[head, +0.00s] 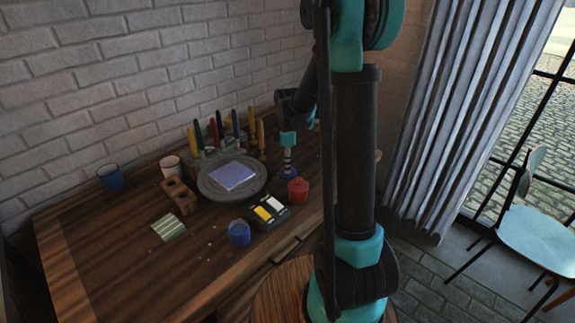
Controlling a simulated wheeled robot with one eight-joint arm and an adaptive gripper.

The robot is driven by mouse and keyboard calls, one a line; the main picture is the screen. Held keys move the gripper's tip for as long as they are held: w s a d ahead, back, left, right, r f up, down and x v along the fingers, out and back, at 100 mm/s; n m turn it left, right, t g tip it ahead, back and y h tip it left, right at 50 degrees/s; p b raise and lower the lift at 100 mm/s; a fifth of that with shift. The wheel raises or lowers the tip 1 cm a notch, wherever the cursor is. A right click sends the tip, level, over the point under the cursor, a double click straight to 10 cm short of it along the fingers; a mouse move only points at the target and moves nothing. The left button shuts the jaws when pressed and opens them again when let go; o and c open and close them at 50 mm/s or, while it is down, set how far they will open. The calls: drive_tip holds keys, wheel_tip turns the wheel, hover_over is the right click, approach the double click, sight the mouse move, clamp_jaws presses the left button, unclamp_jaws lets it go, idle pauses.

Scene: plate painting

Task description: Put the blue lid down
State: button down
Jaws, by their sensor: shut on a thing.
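My gripper (288,160) points down over the right part of the table, behind the red pot. It is shut on the blue lid (287,174), a small dark blue piece at its tips. The lid is low, at or close above the table top; I cannot tell whether it touches. The blue paint pot (239,232) stands near the table's front edge, to the left of and nearer than my gripper.
The red pot (298,190) stands just in front of the lid. A palette box (265,213), a round stand (210,193) with a lilac plate (233,176), a wooden block (179,196), a striped cloth (169,228) and a blue cup (110,177) share the table (120,265). The front left is mostly clear.

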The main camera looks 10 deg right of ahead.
drive_tip(key=shift+f, duration=0.1)
drive_tip(key=c, duration=1.4)
unclamp_jaws()
drive_tip(key=shift+c, duration=0.2)
wheel_tip(320, 180, up, 12)
drive_tip(key=shift+w, duration=0.15)
